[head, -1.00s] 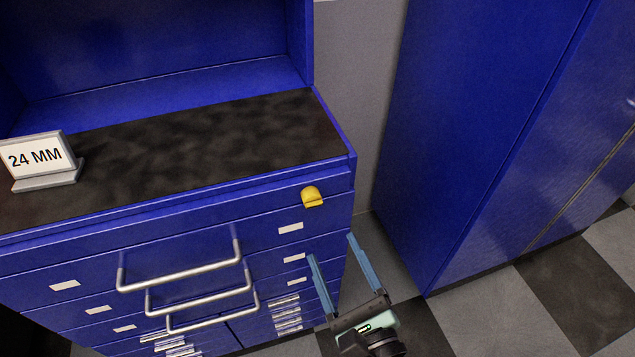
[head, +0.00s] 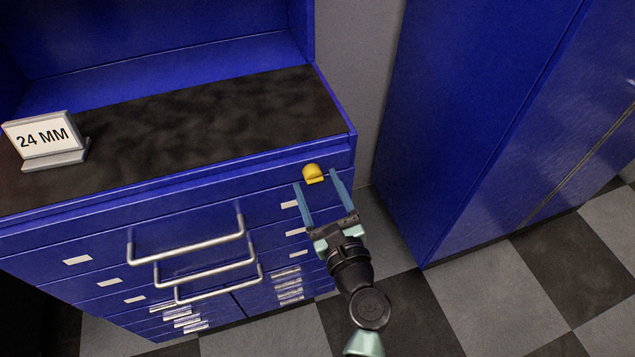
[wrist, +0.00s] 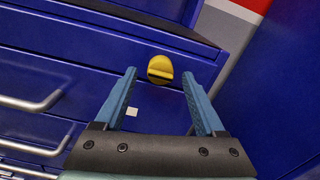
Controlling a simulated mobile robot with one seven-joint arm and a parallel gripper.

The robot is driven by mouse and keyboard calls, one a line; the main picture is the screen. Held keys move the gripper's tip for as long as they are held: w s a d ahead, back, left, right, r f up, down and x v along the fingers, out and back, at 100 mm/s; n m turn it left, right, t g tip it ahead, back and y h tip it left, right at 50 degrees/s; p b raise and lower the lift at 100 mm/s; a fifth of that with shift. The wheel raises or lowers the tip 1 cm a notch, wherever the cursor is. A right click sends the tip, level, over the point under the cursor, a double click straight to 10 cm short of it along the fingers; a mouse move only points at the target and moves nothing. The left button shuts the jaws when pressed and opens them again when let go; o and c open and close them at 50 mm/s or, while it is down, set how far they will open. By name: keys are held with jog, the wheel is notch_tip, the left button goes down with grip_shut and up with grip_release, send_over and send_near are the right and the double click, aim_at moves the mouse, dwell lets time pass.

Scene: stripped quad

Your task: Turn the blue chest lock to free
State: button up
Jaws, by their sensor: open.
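The blue chest (head: 90,238) stands at the left in the head view, with silver bar handles on its drawers. Its lock is a yellow knob (head: 313,173) at the top right of the front. In the wrist view the knob (wrist: 160,68) is a round yellow disc with a raised grip bar lying roughly level across it. My gripper (head: 316,178) is open, its two blue fingers pointing at the knob. In the wrist view the fingertips (wrist: 158,72) lie to either side of the knob in the picture; I see no contact.
A sign reading "24 MM" (head: 43,138) stands on the chest's dark top (head: 200,125). A tall blue cabinet (head: 480,120) stands at the right, with a gap between it and the chest. The checkered floor (head: 500,290) is clear in front of the cabinet.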

jog(key=shift+w+a, duration=0.1)
jog(key=shift+w, duration=0.25)
grip_shut()
